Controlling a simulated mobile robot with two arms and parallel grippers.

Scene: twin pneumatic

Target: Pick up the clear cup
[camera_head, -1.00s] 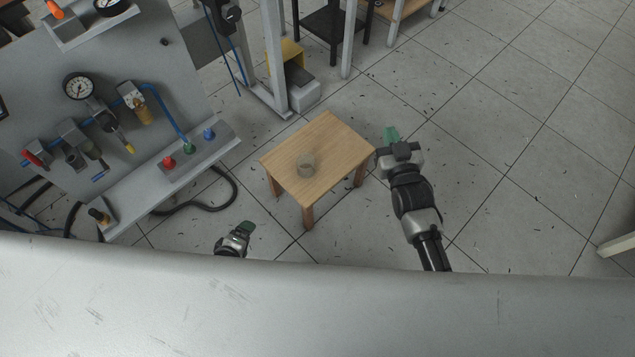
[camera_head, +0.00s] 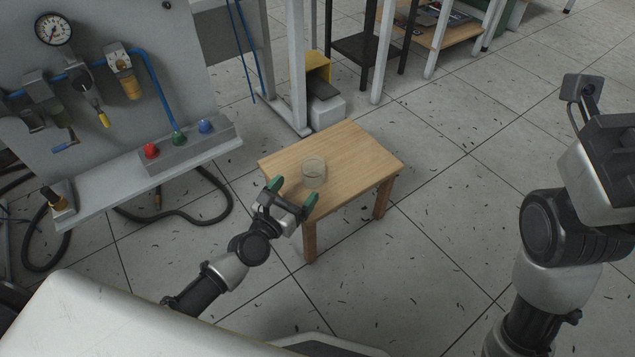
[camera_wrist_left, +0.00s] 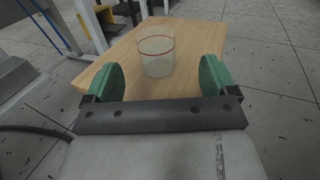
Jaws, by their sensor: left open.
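The clear cup (camera_head: 314,172) stands upright on a small wooden table (camera_head: 363,158), near its left side. My left gripper (camera_head: 291,192) is open at the table's near left edge, with its green fingertips pointing toward the cup. In the left wrist view, the cup (camera_wrist_left: 156,54) shows a thin red ring near its rim. It stands ahead of the left gripper (camera_wrist_left: 158,78), centred between the two open fingers and beyond them. My right gripper (camera_head: 600,125) is at the right edge of the head view, raised well away from the table. Its fingertips are not clear.
A grey panel bench (camera_head: 150,185) with a gauge, valves and coloured buttons stands to the left. A black hose (camera_head: 190,215) lies on the floor below it. A metal frame post (camera_head: 297,70) and a grey-yellow box (camera_head: 322,95) stand behind the table. The tabletop around the cup is clear.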

